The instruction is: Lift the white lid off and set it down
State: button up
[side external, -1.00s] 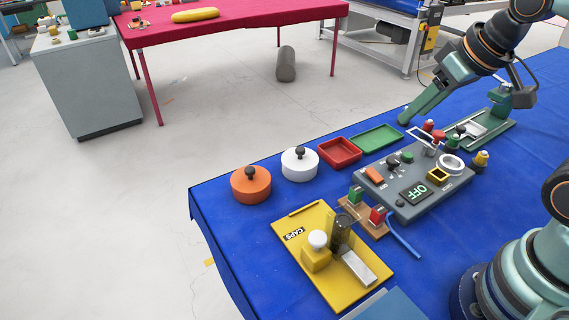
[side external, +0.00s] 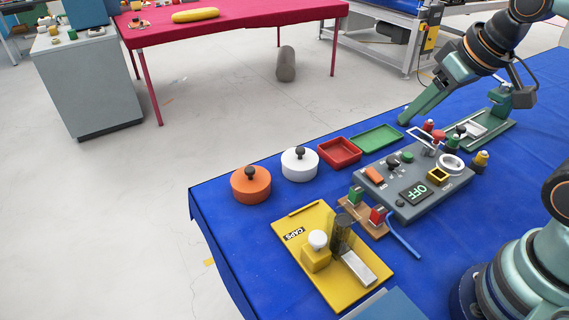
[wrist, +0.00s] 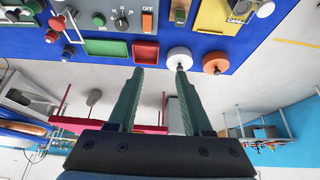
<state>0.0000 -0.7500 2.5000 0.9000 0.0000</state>
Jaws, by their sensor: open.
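A round white pot with a white lid and a dark knob (side external: 300,163) stands on the blue table, between an orange pot (side external: 251,184) and a red tray. It also shows in the wrist view (wrist: 179,58), ahead of my fingers and near the right one. In the side view my gripper (side external: 404,121) hangs above the table's far edge, well to the right of the white pot. In the wrist view its two fingers (wrist: 158,75) are spread apart with nothing between them. The seam between lid and pot is too small to make out.
A red tray (side external: 340,152) and a green tray (side external: 376,138) lie right of the white pot. A grey control panel (side external: 413,191) and a yellow caps board (side external: 332,275) stand nearer. Bare blue cloth (side external: 300,195) lies in front of the pots.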

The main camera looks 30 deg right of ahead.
jog(key=shift+o, duration=0.3)
jog(key=shift+o, duration=1)
jog(key=n+g, duration=0.6)
jog(key=n, duration=1)
send_over(300, 149)
notch_tip(300, 149, down, 7)
jog(key=f, duration=0.7)
jog(key=shift+w+d, duration=0.15)
jog(key=shift+w, duration=0.05)
jog(key=shift+s+f, duration=0.2)
jog(key=shift+f, duration=2.45)
